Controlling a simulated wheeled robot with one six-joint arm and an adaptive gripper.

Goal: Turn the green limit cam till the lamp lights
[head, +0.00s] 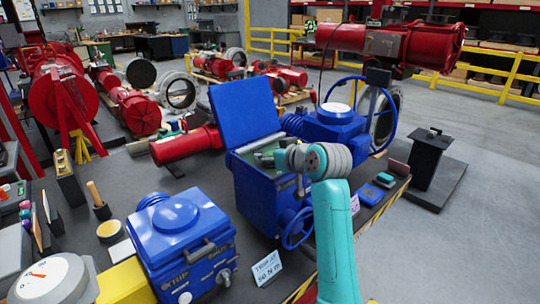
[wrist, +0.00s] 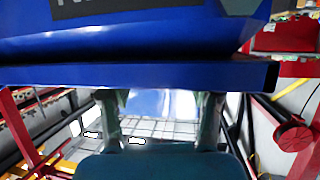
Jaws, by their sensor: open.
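A blue actuator box (head: 262,199) stands on the bench with its blue lid (head: 243,105) raised. Its opening shows grey-green parts, too small to tell a green limit cam or a lamp among them. My teal arm reaches up from the front, and its wrist end is at the right of the opening, hiding part of it. In the wrist view my gripper (wrist: 160,118) is open, its two fingers apart with nothing held between them. A blue edge (wrist: 130,76) crosses above the fingers, close to the camera. I cannot tell whether the fingers touch anything.
A closed blue actuator (head: 180,240) stands at the front left, beside a dial gauge (head: 48,278). A blue handwheel (head: 297,228) juts from the open box's front. A small sign (head: 267,268) stands nearby. A large blue handwheel unit (head: 335,125) is behind.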

